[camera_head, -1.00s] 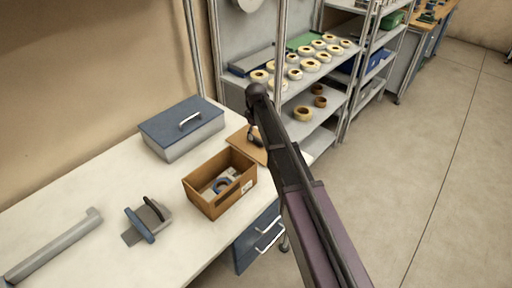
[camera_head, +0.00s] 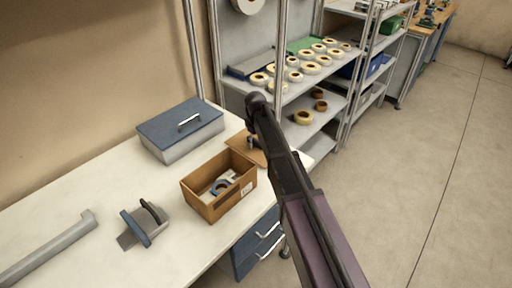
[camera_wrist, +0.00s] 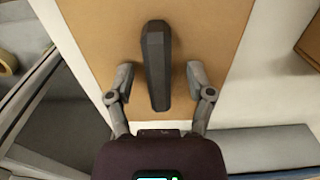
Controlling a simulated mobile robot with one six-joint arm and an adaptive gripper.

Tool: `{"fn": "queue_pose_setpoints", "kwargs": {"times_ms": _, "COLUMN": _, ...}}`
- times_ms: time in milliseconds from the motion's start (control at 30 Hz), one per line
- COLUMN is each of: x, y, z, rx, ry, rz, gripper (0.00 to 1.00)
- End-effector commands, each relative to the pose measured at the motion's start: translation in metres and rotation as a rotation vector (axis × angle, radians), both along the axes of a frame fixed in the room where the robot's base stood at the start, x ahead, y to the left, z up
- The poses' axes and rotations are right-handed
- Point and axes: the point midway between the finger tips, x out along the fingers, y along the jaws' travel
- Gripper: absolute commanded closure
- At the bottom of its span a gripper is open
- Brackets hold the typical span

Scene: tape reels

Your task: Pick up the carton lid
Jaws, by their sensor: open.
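The carton lid (camera_wrist: 205,50) is a flat brown panel with a dark bar-shaped handle (camera_wrist: 155,65) standing up from its middle. In the head view the lid (camera_head: 238,143) lies on the white table's right end, beside the open carton (camera_head: 218,197), and my arm partly covers it. In the wrist view my gripper (camera_wrist: 158,82) is open, with one finger on each side of the handle and a gap showing on both sides. I cannot tell whether the fingers touch the lid.
The open carton holds tape rolls. A grey box with a blue lid (camera_head: 181,130) stands behind it. A tape dispenser (camera_head: 145,222) and a long grey bar (camera_head: 45,250) lie on the left. Shelves with several tape reels (camera_head: 310,66) stand beyond the table.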

Motion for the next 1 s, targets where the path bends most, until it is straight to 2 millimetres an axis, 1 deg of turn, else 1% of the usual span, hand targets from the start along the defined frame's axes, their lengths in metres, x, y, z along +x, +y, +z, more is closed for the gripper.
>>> {"fn": "queue_pose_setpoints", "kwargs": {"times_ms": 67, "x": 0.0, "y": 0.0001, "z": 0.0, "rx": 0.0, "ry": 0.0, "rz": 0.0, "gripper": 0.31}}
{"fn": "queue_pose_setpoints", "kwargs": {"times_ms": 100, "x": -0.0001, "y": 0.0001, "z": 0.0, "rx": 0.0, "ry": 0.0, "rz": 0.0, "gripper": 0.34}}
{"fn": "queue_pose_setpoints", "kwargs": {"times_ms": 167, "x": 0.0, "y": 0.0001, "z": 0.0, "rx": 0.0, "ry": 0.0, "rz": 0.0, "gripper": 0.52}}
{"fn": "queue_pose_setpoints", "kwargs": {"times_ms": 200, "x": 0.0, "y": 0.0001, "z": 0.0, "rx": 0.0, "ry": 0.0, "rz": 0.0, "gripper": 0.64}}
{"fn": "queue_pose_setpoints", "kwargs": {"times_ms": 267, "x": 0.0, "y": 0.0001, "z": 0.0, "rx": 0.0, "ry": 0.0, "rz": 0.0, "gripper": 0.82}}
{"fn": "queue_pose_setpoints", "kwargs": {"times_ms": 300, "x": -0.0001, "y": 0.0002, "z": 0.0, "rx": 0.0, "ry": 0.0, "rz": 0.0, "gripper": 0.94}}
{"fn": "queue_pose_setpoints", "kwargs": {"times_ms": 333, "x": -0.0001, "y": 0.0002, "z": 0.0, "rx": 0.0, "ry": 0.0, "rz": 0.0, "gripper": 1.0}}
{"fn": "queue_pose_setpoints", "kwargs": {"times_ms": 767, "x": -0.0001, "y": 0.0005, "z": 0.0009, "rx": 0.0, "ry": 0.0, "rz": 0.001, "gripper": 1.0}}
{"fn": "queue_pose_setpoints", "kwargs": {"times_ms": 1000, "x": -0.0001, "y": 0.0006, "z": 0.0096, "rx": 0.0, "ry": 0.0, "rz": 0.001, "gripper": 1.0}}
